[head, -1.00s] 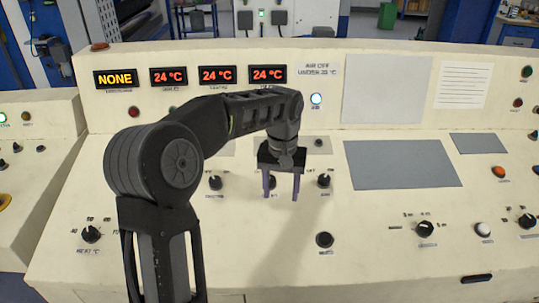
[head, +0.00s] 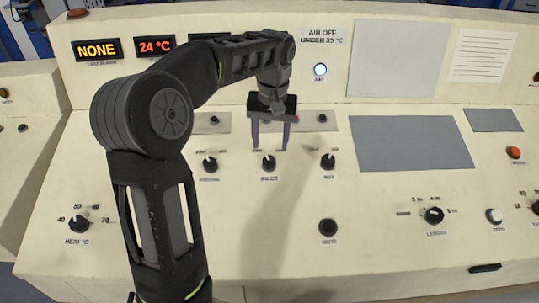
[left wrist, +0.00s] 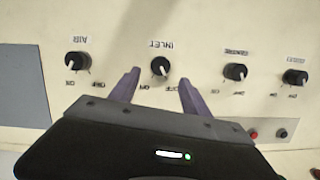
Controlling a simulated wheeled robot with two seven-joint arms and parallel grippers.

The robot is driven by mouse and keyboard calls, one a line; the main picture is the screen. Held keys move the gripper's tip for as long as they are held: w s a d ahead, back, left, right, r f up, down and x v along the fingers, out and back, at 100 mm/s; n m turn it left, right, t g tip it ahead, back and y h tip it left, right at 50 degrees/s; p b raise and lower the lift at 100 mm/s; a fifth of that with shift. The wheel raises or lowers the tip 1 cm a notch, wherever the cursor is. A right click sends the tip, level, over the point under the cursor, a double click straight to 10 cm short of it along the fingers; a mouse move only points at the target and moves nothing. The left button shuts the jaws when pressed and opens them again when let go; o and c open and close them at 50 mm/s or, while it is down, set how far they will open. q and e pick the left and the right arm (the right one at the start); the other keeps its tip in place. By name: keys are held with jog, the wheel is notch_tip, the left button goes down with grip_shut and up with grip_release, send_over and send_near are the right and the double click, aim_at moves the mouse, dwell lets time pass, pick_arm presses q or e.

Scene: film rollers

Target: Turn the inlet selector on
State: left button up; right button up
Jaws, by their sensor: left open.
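The inlet selector (head: 269,162) is a black knob in the middle of a row of knobs on the cream panel. In the left wrist view the knob (left wrist: 160,67), labelled INLET upside down, shows between the finger lines; its small mark seems to point toward OFF. My left gripper (head: 269,148) is open and empty, its two purple fingers pointing down just above the knob in the head view. In the left wrist view the fingertips (left wrist: 159,76) stand either side of the knob, and I see no contact. My right gripper is in neither view.
The AIR knob (left wrist: 77,61) and another knob (left wrist: 235,71) flank the inlet selector closely. A black button (head: 328,227) lies below the row. A grey plate (head: 413,143) is to the right. Displays reading NONE (head: 97,50) and 24 °C (head: 156,46) stand behind.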

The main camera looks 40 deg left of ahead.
aim_at(270, 158)
pick_arm(q)
notch_tip(270, 158, down, 6)
jog(key=shift+a+f, duration=0.1)
jog(key=shift+c, duration=0.2)
grip_shut()
dwell(0.6)
